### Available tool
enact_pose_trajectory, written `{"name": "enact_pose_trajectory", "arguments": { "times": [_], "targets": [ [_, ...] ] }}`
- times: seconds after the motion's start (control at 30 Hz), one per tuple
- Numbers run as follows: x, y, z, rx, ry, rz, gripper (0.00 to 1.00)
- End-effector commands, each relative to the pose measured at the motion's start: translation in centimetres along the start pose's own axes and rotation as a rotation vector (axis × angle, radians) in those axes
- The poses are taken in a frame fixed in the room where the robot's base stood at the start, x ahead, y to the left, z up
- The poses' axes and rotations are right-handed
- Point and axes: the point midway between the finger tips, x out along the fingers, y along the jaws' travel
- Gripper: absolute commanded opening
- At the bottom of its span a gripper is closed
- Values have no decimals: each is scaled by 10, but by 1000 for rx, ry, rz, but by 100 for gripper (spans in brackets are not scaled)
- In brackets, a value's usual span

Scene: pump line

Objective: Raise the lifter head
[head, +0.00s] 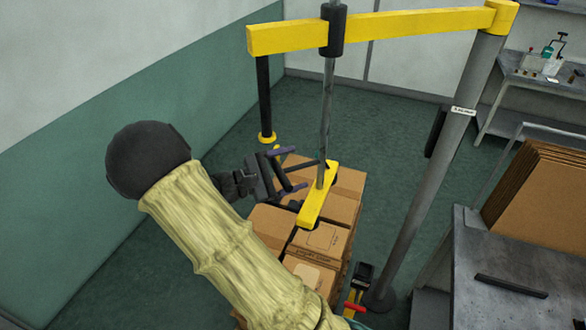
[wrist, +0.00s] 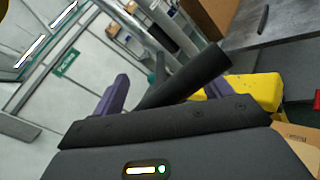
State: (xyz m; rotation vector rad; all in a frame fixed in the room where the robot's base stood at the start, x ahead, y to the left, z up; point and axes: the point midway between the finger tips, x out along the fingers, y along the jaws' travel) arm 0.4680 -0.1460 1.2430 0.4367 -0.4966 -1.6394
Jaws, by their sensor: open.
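The lifter head (head: 318,198) is a yellow bar at the foot of a grey vertical rod, low over stacked cardboard boxes. It also shows in the wrist view (wrist: 252,90), at right. A black handle (head: 303,168) reaches left from it. My gripper (head: 288,169), with purple fingertips, is open at this handle, left of the lifter head. In the wrist view, the handle (wrist: 190,78) slants across between the fingers of my gripper (wrist: 157,93); the right finger is mostly hidden behind it. I cannot tell whether the fingers touch the handle.
A yellow overhead beam (head: 420,23) carries the rod through a black sleeve (head: 333,30) and joins a grey post (head: 440,160). The box stack (head: 318,240) lies below my arm. A grey bench (head: 520,270) with flat cardboard (head: 540,205) stands right. Floor at left is clear.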

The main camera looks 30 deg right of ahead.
Motion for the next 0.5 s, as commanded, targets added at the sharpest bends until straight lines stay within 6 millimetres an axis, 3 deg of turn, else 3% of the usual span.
{"name": "enact_pose_trajectory", "arguments": {
  "times": [0.5],
  "targets": [
    [-97,-2,-4,2,5,3,77]
  ]
}}
